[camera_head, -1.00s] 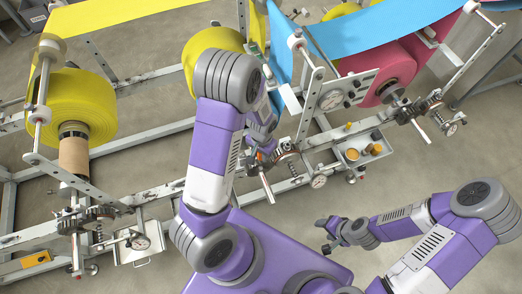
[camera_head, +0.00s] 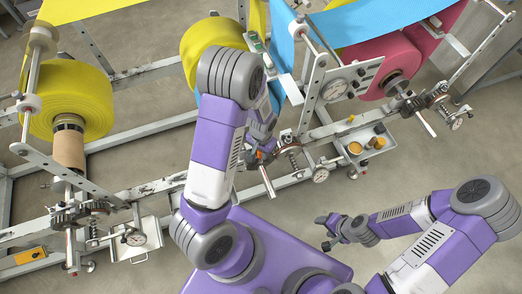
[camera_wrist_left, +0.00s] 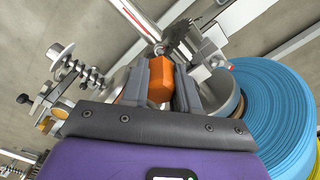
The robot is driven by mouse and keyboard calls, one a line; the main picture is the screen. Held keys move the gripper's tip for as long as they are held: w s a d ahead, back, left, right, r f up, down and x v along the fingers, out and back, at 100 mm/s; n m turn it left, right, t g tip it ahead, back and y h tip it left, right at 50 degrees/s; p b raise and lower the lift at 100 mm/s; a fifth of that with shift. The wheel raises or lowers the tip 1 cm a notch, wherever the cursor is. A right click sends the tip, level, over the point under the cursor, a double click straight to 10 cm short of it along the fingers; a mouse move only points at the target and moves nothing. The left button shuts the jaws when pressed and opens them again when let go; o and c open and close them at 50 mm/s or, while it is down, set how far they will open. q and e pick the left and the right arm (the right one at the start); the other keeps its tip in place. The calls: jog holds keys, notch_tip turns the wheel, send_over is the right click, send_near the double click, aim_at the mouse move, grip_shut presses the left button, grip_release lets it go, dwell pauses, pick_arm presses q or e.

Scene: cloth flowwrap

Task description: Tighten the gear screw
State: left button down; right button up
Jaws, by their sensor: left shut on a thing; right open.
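My left gripper (camera_head: 256,152) is at the middle gear unit of the machine, partly hidden by my arm. In the left wrist view its two grey fingers (camera_wrist_left: 160,84) are shut on an orange block-shaped piece (camera_wrist_left: 159,83). A dark gear (camera_wrist_left: 183,36) and a silver shaft (camera_wrist_left: 135,18) lie just beyond the fingertips. In the head view the gear unit (camera_head: 287,152) has a silver rod (camera_head: 267,183) pointing toward me. I cannot tell which part is the gear screw. My right gripper (camera_head: 325,232) is open and empty over the floor.
A yellow roll (camera_head: 85,100), blue web (camera_head: 380,20) and pink roll (camera_head: 375,75) sit on the metal frame. A small tray (camera_head: 350,158) with gold parts hangs right of the gear unit. Another gear unit (camera_head: 80,213) stands at left. Floor around my right gripper is clear.

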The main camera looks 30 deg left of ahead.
pick_arm(q)
jog(key=shift+f+b, duration=0.75)
jog(key=shift+f, duration=0.1)
dwell(0.9)
jog(key=m, duration=0.6)
jog(key=shift+m, duration=0.3)
jog(key=m, duration=0.3)
